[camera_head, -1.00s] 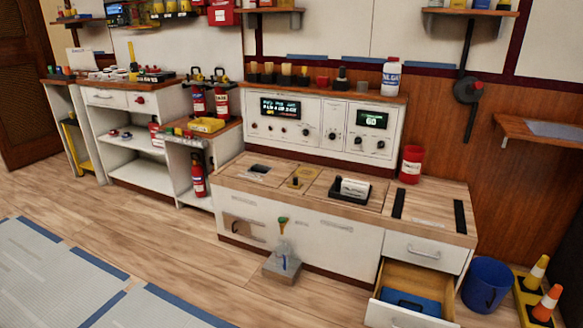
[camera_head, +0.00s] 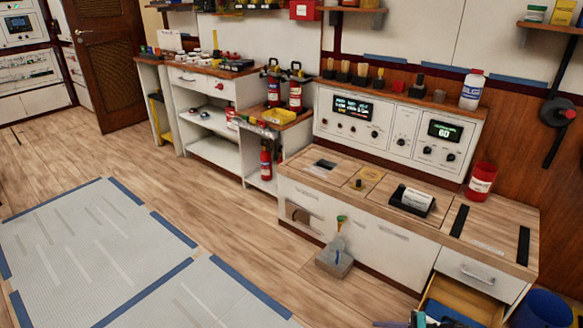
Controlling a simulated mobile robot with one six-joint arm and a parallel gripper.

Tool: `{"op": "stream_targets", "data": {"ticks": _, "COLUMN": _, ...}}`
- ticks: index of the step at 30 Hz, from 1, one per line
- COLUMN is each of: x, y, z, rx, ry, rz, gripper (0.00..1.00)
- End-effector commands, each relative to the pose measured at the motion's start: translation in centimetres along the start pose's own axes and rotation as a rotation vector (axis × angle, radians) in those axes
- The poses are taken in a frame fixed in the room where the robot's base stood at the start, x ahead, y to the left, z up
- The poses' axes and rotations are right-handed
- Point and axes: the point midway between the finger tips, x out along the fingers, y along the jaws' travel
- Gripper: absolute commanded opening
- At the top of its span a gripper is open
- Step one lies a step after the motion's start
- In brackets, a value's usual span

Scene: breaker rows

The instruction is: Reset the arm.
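The white console (camera_head: 395,138) with two lit displays stands on the wooden-topped bench (camera_head: 330,172).
Fire extinguishers (camera_head: 296,92) stand on a side cabinet. A grey block with a handle (camera_head: 335,260) stands on the floor before the bench. A blue bucket (camera_head: 545,308) is at bottom right. Taped grey mats (camera_head: 90,235) lie at left; wooden floor between is clear.

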Motion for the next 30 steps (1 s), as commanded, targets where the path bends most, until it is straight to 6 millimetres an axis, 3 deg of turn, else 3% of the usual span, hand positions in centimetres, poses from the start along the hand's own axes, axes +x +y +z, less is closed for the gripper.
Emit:
{"op": "stream_targets", "data": {"ticks": 1, "x": 1.3, "y": -0.7, "z": 1.7, "rx": -0.002, "ry": -0.021, "rz": 0.031, "gripper": 0.17}}
{"op": "stream_targets", "data": {"ticks": 6, "x": 5.3, "y": -0.8, "z": 5.3, "rx": -0.011, "ry": -0.081, "rz": 0.141, "gripper": 0.17}}
{"op": "stream_targets", "data": {"ticks": 15, "x": 10.9, "y": 0.3, "z": 12.3, "rx": -0.039, "ry": -0.173, "rz": 0.354, "gripper": 0.17}}
{"op": "stream_targets", "data": {"ticks": 24, "x": 14.2, "y": 2.5, "z": 19.8, "rx": -0.09, "ry": -0.25, "rz": 0.593, "gripper": 0.17}}
{"op": "stream_targets", "data": {"ticks": 30, "x": 14.8, "y": 4.4, "z": 24.6, "rx": -0.144, "ry": -0.29, "rz": 0.77, "gripper": 0.17}}
